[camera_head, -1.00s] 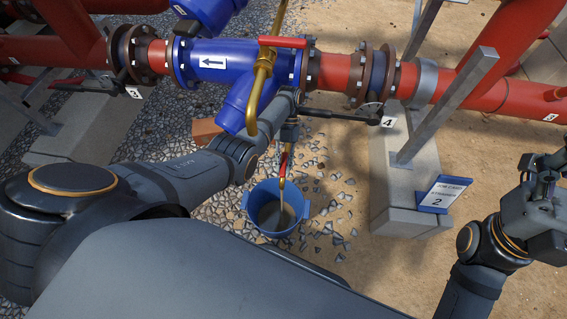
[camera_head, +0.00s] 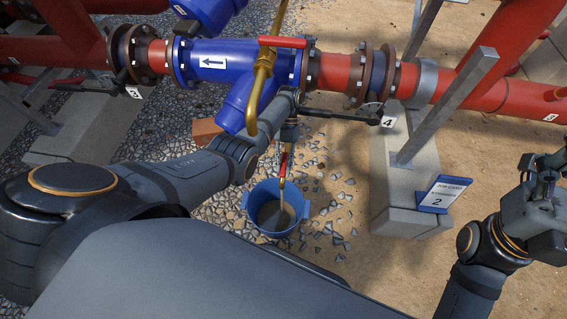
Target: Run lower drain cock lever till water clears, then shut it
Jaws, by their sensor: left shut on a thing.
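The lower drain cock lever (camera_head: 284,160) is red and hangs steeply downward below the blue strainer body (camera_head: 240,105). My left gripper (camera_head: 289,134) is shut on the lever at its upper end, partly hidden by my own wrist. A small brass outlet (camera_head: 282,183) shows under the lever. A pale brownish stream (camera_head: 283,200) runs from it into a blue bucket (camera_head: 262,222), which holds murky grey-brown water. My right gripper (camera_head: 543,172) is at the right edge, away from the pipework; its finger opening is not clear.
A brass pipe (camera_head: 262,85) with an upper red lever (camera_head: 283,41) curves down in front of the strainer. A black handle (camera_head: 340,115) reaches toward tag 4 (camera_head: 388,122). Gravel and bare sand surround the bucket.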

